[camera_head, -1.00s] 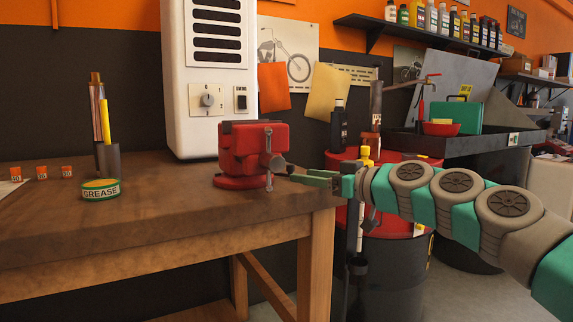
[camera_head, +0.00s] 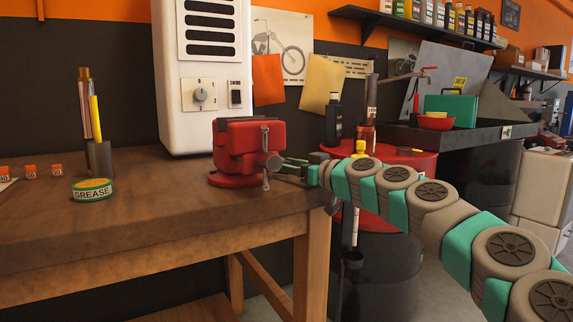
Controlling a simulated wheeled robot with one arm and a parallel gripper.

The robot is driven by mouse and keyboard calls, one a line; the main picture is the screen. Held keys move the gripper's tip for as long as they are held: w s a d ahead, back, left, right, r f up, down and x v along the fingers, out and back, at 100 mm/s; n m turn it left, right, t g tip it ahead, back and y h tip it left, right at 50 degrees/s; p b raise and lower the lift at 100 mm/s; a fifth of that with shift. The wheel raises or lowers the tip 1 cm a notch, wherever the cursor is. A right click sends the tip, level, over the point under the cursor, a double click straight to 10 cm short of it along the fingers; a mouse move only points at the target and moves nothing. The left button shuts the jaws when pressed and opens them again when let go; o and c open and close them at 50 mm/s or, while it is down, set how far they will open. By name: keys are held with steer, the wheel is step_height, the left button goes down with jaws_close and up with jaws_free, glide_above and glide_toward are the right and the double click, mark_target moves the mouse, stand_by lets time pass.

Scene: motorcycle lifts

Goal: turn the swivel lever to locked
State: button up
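A red bench vise (camera_head: 234,136) stands on the wooden workbench near its right end. Its grey screw end and upright handle bar (camera_head: 265,157) face right and toward me. I cannot make out a separate swivel lever or lock marks; the lower right side of the vise is partly behind the bar and my gripper. My gripper (camera_head: 286,167) is at the end of the arm coming from the right, just right of the vise. Its fingers point left at the vise at about base height. Whether they touch anything, or how far apart they are, is too small to tell.
The workbench (camera_head: 150,225) also bears a grease tin (camera_head: 92,190), a pen holder (camera_head: 100,158) and a white heater unit (camera_head: 204,75) behind the vise. A red drum (camera_head: 395,165) stands right of the bench, behind my arm. The bench front is clear.

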jaws_close()
stand_by(0.4)
